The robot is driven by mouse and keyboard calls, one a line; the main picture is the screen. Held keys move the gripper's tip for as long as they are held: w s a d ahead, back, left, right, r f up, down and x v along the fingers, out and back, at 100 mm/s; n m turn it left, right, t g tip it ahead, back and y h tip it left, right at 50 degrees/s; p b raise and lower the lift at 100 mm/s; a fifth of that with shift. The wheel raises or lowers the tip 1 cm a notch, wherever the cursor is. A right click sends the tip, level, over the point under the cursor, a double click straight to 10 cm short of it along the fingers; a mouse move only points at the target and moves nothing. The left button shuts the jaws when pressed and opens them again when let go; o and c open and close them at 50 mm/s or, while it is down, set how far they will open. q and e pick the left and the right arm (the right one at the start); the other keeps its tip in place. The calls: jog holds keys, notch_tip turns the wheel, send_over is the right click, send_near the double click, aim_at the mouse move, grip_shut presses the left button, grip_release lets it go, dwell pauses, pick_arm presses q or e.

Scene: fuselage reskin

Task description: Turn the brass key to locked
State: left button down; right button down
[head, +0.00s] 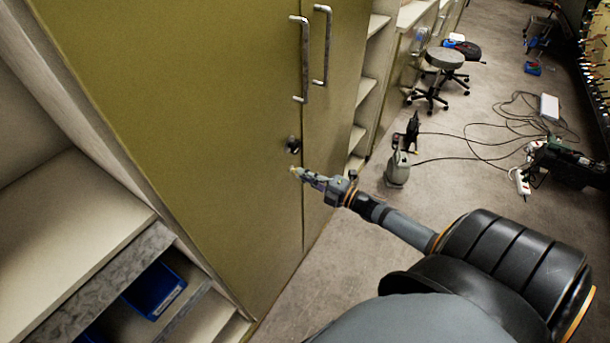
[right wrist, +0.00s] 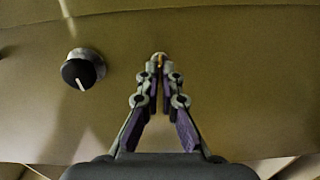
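A tall olive cabinet (head: 215,120) has two doors with metal bar handles. On its door is a round black knob (head: 292,145) with a pale pointer line. In the right wrist view the knob (right wrist: 83,70) is left of my fingertips, its line pointing down. My right gripper (head: 296,172) is just below the knob in the head view, close to the door. Its fingertips (right wrist: 160,66) come together on a thin brass piece, which looks like the brass key (right wrist: 161,60). Most of it is hidden between the fingers. I cannot tell whether it sits in a lock. My left gripper is not in view.
Open shelves with a blue bin (head: 154,290) are at the lower left.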

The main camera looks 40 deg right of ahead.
jog(key=m+b, duration=0.1)
jog(key=m, duration=1.5)
jog(key=shift+f+m, duration=0.1)
jog(key=shift+m, duration=0.3)
dwell(0.4)
jog(key=c, duration=1.6)
grip_release()
jog(key=shift+o, duration=0.2)
jog(key=shift+s, duration=0.1)
jog(key=v, duration=1.2)
